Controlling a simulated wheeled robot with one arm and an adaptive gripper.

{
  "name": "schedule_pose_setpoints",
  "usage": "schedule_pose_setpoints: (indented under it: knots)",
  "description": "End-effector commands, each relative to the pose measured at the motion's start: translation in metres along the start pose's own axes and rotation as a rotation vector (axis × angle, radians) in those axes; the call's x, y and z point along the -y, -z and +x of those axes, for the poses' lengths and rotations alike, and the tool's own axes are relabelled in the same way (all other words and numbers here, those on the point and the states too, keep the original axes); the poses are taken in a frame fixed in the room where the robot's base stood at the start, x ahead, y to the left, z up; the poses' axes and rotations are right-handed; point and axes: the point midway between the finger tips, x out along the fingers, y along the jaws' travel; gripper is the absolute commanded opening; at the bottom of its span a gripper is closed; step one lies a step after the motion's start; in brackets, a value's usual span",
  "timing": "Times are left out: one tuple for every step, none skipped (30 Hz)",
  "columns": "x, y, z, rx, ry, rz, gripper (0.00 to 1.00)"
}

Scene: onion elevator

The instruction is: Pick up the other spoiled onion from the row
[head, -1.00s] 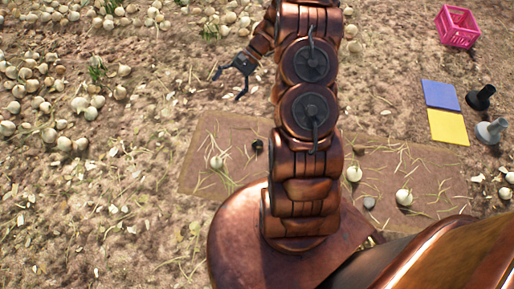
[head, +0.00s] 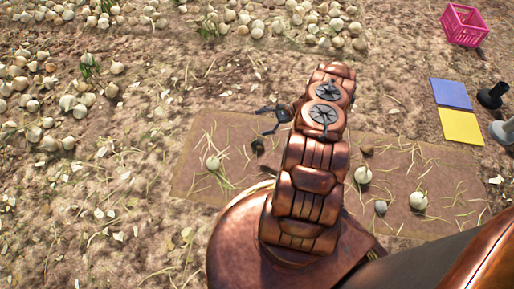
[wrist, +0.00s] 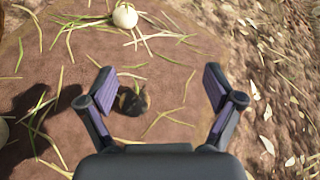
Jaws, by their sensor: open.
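A dark brown, blackened round thing, apparently a spoiled onion (head: 258,145), lies on the brown mat (head: 225,130). In the wrist view this dark onion (wrist: 133,100) lies between my open fingers, nearer the left one. My gripper (wrist: 160,85) is open and empty above the mat. In the head view my gripper (head: 274,119) is just above and right of the dark onion, partly hidden by my arm.
A pink crate (head: 463,25) and blue (head: 451,94) and yellow (head: 461,126) squares are at right. Many onions cover the ground behind.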

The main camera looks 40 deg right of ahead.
Motion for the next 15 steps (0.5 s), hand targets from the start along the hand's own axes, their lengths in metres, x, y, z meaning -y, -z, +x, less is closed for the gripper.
schedule_pose_setpoints:
  knots:
    - [-0.014,0.025,0.005,0.001,0.024,0.024,0.91]
    - [-0.019,0.034,0.006,0.002,0.037,0.036,0.91]
    - [-0.027,0.047,0.007,0.002,0.055,0.05,0.91]
    - [-0.031,0.056,0.008,0.002,0.068,0.06,0.91]
    - [-0.036,0.064,0.008,0.0,0.08,0.068,0.91]
    - [-0.042,0.074,0.009,0.0,0.095,0.079,0.91]
    - [-0.046,0.081,0.01,0.001,0.106,0.089,0.91]
    - [-0.051,0.087,0.011,0.002,0.115,0.097,0.91]
    - [-0.056,0.094,0.012,0.002,0.126,0.106,0.91]
    - [-0.059,0.098,0.012,0.002,0.134,0.112,0.91]
    - [-0.061,0.102,0.013,0.002,0.141,0.116,0.91]
    - [-0.064,0.106,0.013,0.002,0.148,0.121,0.91]
    - [-0.066,0.109,0.013,0.002,0.152,0.125,0.91]
    - [-0.068,0.111,0.014,0.002,0.156,0.128,0.91]
    - [-0.069,0.113,0.014,0.002,0.159,0.13,0.91]
